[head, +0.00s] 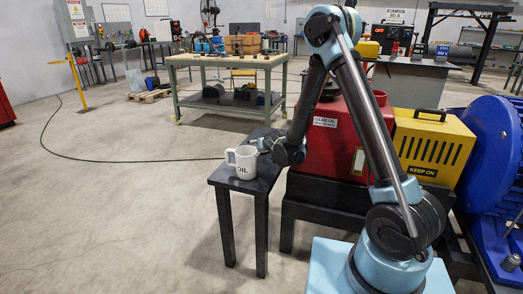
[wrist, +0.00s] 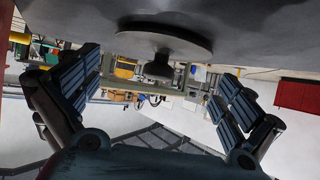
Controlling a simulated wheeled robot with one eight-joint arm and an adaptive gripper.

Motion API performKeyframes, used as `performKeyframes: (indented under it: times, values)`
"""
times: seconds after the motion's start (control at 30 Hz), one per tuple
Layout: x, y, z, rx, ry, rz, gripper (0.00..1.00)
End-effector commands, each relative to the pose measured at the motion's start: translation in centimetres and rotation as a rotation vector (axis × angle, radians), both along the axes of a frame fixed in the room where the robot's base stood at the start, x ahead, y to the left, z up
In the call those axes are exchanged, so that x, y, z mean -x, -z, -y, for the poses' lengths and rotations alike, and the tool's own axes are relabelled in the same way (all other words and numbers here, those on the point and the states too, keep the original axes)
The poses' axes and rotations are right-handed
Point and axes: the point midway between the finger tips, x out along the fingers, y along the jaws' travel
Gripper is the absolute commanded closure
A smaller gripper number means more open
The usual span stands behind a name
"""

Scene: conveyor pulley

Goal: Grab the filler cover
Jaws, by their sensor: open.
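The filler cover appears to be the grey disc with a round knob (wrist: 165,42) in the wrist view, where the scene is upside down. It rests on a dark grey surface, with its knob pointing away from that surface. My gripper (wrist: 158,66) is open, its two ribbed fingers on either side of the knob and apart from it. In the head view my gripper (head: 264,143) is low over the small black table (head: 262,186), just behind the white mug. I cannot make out the cover there.
The white mug (head: 242,162) marked OIL stands on the small table, close to my gripper. A red tank (head: 336,130) labelled CLEAN OIL and a yellow box (head: 432,145) are to the right. A workbench (head: 225,62) stands behind. The floor at left is mostly clear.

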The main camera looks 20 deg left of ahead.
Motion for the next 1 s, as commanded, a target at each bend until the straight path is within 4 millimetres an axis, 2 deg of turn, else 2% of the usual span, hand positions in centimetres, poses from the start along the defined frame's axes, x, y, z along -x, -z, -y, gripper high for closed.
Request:
performKeyframes:
  times: [0.37,0.63,0.67,0.8,1.0]
  values:
    - [-3.3,2.1,-1.7,-0.001,0.0,0.0,0.0]
    - [-3.7,2.3,-1.9,0.0,0.0,0.0,0.0]
    - [-3.7,2.3,-1.9,0.0,0.0,0.0,0.02]
    - [-3.7,2.3,-1.9,0.0,0.0,0.0,0.32]
    - [-3.7,2.3,-1.8,0.0,0.001,0.0,0.32]
